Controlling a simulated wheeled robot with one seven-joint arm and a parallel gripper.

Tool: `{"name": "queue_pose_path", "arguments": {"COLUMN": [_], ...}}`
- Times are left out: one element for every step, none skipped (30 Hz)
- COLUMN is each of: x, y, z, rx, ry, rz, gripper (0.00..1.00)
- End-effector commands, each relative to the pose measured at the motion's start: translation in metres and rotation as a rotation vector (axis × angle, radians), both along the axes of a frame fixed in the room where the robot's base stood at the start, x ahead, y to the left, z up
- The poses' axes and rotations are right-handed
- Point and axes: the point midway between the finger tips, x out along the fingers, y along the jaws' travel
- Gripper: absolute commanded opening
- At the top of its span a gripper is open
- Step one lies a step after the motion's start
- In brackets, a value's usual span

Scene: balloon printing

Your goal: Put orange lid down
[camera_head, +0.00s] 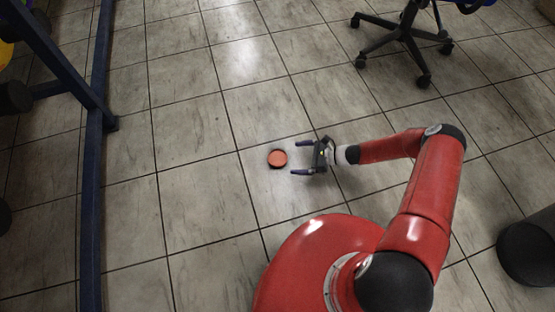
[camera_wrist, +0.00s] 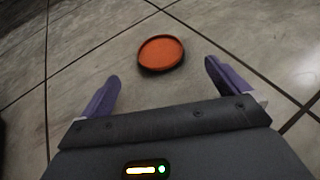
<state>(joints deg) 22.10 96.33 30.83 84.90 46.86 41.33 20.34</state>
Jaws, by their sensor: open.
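The orange lid (camera_head: 277,158) is a round, shallow disc on the grey tiled floor, to the left of my gripper in the head view. It also shows in the wrist view (camera_wrist: 161,53), whole and unblocked, with its rim visible. My gripper (camera_head: 296,158) is open and empty, its two dark purple fingers apart. In the wrist view my fingers (camera_wrist: 161,68) point toward the lid, which lies just beyond the fingertips. The fingers do not touch the lid.
A blue metal frame (camera_head: 95,200) stands along the left side. A wheeled office chair base (camera_head: 404,35) is at the top right. A black round object (camera_head: 528,250) stands at the lower right. The tiled floor around the lid is clear.

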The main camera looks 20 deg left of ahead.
Motion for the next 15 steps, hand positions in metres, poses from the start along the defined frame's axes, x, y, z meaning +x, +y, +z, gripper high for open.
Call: {"name": "queue_pose_path", "arguments": {"x": [-0.001,-0.002,-0.002,-0.003,-0.003,-0.003,-0.003,-0.003,-0.003,-0.004,-0.004,-0.005,-0.005,-0.006,-0.006], "y": [0.005,0.008,0.013,0.016,0.019,0.023,0.025,0.026,0.029,0.032,0.035,0.041,0.045,0.05,0.056], "z": [-0.004,-0.005,-0.007,-0.008,-0.009,-0.01,-0.011,-0.012,-0.013,-0.014,-0.016,-0.018,-0.019,-0.021,-0.024], "rx": [0.003,0.003,0.004,0.004,0.005,0.004,0.004,0.003,0.003,0.003,0.003,0.004,0.004,0.004,0.004], "ry": [0.005,0.006,0.007,0.006,0.005,0.005,0.005,0.005,0.005,0.005,0.005,0.005,0.005,0.005,0.004], "rz": [-0.003,-0.003,-0.003,-0.002,-0.002,-0.002,-0.003,-0.003,-0.003,-0.002,-0.001,0.0,0.0,0.0,0.001], "gripper": [1.0,1.0,1.0,1.0,1.0,1.0,1.0,1.0,1.0,1.0,1.0,1.0,1.0,1.0,1.0]}}
